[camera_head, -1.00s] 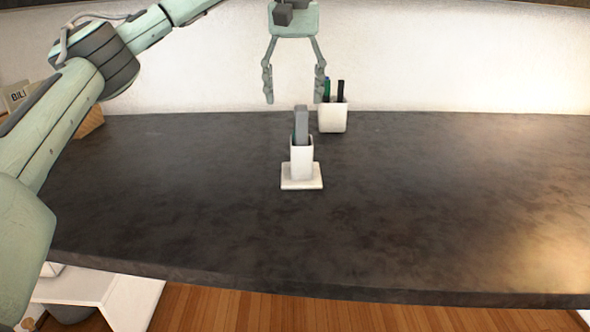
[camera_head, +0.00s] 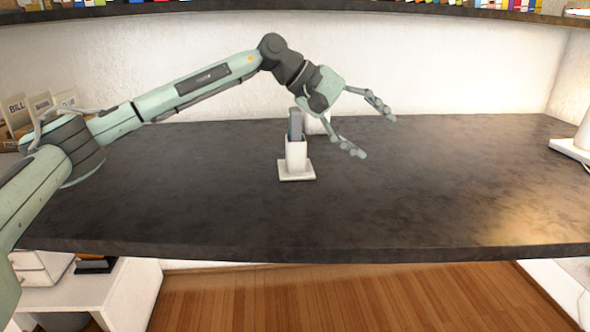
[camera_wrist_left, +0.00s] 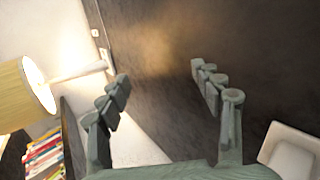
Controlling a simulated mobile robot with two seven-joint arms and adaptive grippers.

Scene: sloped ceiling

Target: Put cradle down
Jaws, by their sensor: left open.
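The white cradle (camera_head: 297,156) stands upright on the dark counter on its square base, with a grey handset (camera_head: 296,124) in it. My left gripper (camera_head: 372,132) is open and empty, to the right of the cradle and apart from it in the head view. Its fingers point right and slightly down. The left wrist view shows the open fingers (camera_wrist_left: 160,82) with nothing between them. My right gripper is not in view.
A white cup (camera_head: 316,124) stands behind the cradle, partly hidden by my left gripper. A box with labelled dividers (camera_head: 20,115) is at the left.

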